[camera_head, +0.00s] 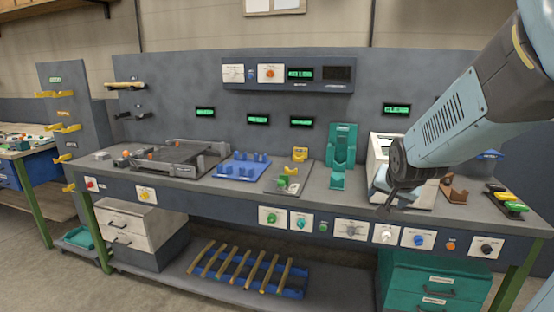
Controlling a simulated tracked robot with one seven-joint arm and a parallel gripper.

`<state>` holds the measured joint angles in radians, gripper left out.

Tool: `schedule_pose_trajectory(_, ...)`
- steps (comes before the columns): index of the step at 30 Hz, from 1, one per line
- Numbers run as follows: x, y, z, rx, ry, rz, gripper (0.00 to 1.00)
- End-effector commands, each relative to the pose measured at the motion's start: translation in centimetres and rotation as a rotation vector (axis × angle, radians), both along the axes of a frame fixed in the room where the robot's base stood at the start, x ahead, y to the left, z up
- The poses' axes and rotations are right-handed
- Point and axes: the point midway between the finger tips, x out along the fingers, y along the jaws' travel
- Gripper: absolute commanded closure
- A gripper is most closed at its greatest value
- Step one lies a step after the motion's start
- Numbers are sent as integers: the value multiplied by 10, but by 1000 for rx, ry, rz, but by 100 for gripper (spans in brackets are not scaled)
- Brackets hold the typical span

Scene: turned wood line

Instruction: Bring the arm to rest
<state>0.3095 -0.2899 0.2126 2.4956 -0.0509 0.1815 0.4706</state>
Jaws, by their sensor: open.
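My arm comes in from the upper right, a light blue-grey link with dark vents. My gripper (386,204) hangs at its lower end, pointing down in front of the right part of the workbench. Its fingers are dark and small here; they are open, and nothing shows between them. A white machine (379,157) stands partly hidden behind the wrist.
The workbench (235,193) carries a grey fixture (180,157), a blue pegged tray (240,166), a teal stand (342,153) and a brown holder (458,193). Knobs and buttons line its front. Wooden rods (240,268) lie on the lower shelf. Floor at front left is clear.

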Motion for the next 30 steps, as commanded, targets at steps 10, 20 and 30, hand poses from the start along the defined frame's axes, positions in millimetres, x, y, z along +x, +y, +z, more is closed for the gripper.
schedule_pose_trajectory(10, -95, 27, 46, -120, 149, 210, 31)
schedule_pose_trajectory(20, -174, 39, 65, -161, 255, 408, 31)
schedule_pose_trajectory(30, -189, 40, 67, -165, 276, 447, 31)
